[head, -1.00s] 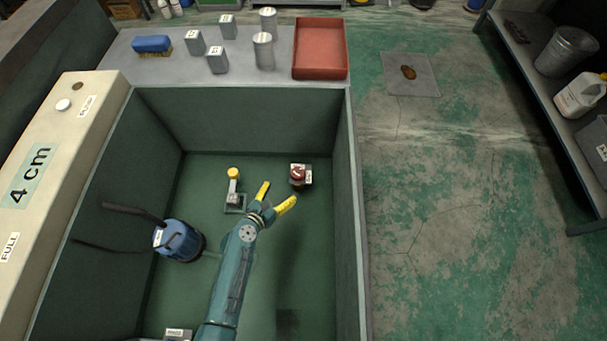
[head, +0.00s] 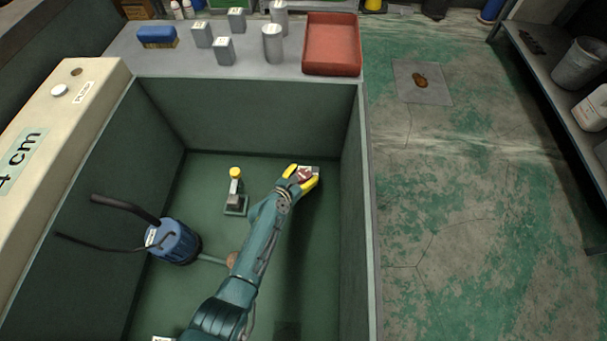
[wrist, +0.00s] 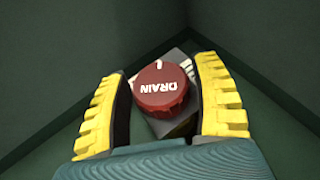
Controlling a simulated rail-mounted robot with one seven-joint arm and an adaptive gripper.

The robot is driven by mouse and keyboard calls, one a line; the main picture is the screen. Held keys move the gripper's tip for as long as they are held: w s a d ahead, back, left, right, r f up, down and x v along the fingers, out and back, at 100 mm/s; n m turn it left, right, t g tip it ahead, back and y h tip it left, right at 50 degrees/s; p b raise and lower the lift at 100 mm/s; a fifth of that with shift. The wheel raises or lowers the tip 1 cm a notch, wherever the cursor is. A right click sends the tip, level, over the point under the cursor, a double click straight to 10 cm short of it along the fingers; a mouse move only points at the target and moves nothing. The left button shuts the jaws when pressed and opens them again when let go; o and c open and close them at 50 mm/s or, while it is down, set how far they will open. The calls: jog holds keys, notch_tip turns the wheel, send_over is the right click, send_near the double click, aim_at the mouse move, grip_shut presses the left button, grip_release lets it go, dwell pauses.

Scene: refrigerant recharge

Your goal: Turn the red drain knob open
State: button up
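The red drain knob (wrist: 160,88) sits on a small grey block (wrist: 178,126) near the back right corner of the tank floor. In the head view the knob (head: 304,174) is partly hidden by my gripper (head: 303,178). My gripper's two yellow fingers stand on either side of the knob. In the wrist view my gripper (wrist: 165,95) is open around the knob, with a gap visible at its left side; on the right the finger is close, and I cannot tell whether it touches.
The dark green tank walls (head: 352,200) rise close behind and to the right. A yellow-topped valve fitting (head: 236,190) stands to the left. A blue pump (head: 173,242) with black hoses is farther left. A red tray (head: 332,45) lies on the ledge beyond.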

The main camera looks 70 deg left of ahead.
jog(key=c, duration=0.8)
jog(key=shift+d+r+p, duration=0.1)
jog(key=shift+r+p, duration=0.05)
jog(key=shift+p, duration=0.35)
jog(key=shift+r+n+g+y+p, duration=0.15)
jog(key=shift+n+g+y+p, duration=0.35)
jog(key=shift+p, duration=0.4)
jog(key=shift+n+g+y+p, duration=0.5)
jog(key=shift+n+y+p, duration=0.25)
jog(key=shift+p, duration=0.2)
jog(key=shift+f+n+g+y+p, duration=0.15)
jog(key=shift+n+g+y, duration=0.2)
jog(key=shift+n+g, duration=0.2)
jog(key=shift+f+n+g+y+p, duration=0.15)
jog(key=shift+n+g+y, duration=0.15)
jog(key=shift+n+g, duration=0.25)
jog(key=shift+n+g+y+b, duration=0.6)
jog(key=shift+n+g, duration=0.6)
jog(key=shift+n, duration=0.05)
jog(key=shift+s, duration=0.1)
